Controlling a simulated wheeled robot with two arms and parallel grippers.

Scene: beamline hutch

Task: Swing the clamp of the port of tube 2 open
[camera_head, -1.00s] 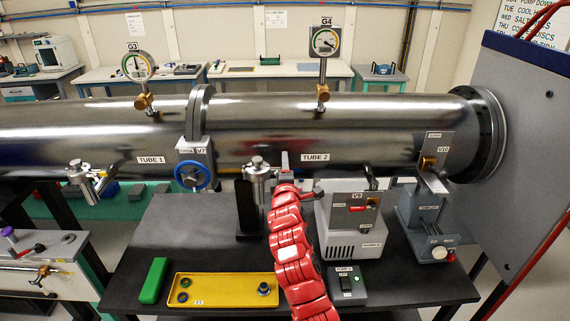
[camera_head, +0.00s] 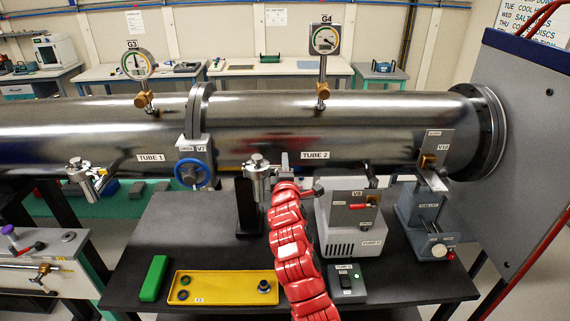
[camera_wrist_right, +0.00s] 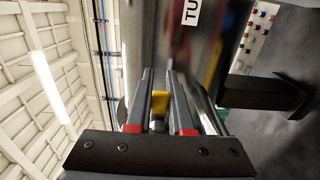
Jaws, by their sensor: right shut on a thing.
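Tube 2 (camera_head: 380,132) is the long steel pipe across the right half of the head view. My right gripper (camera_head: 284,166) is just right of the port, at the end of the red arm. In the right wrist view its fingers (camera_wrist_right: 160,103) are close together around a small yellow, brass-like piece (camera_wrist_right: 160,102), which appears to be part of the port's clamp. The gripper and arm hide most of the clamp in the head view. My left gripper is not in view.
The port of tube 1 (camera_head: 88,178) hangs at the left. Valve V7 (camera_head: 192,172) with its blue wheel is left of the gripper. The pump box (camera_head: 350,220) stands close right of my arm. A yellow tray (camera_head: 225,296) and green block (camera_head: 154,278) lie on the black table.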

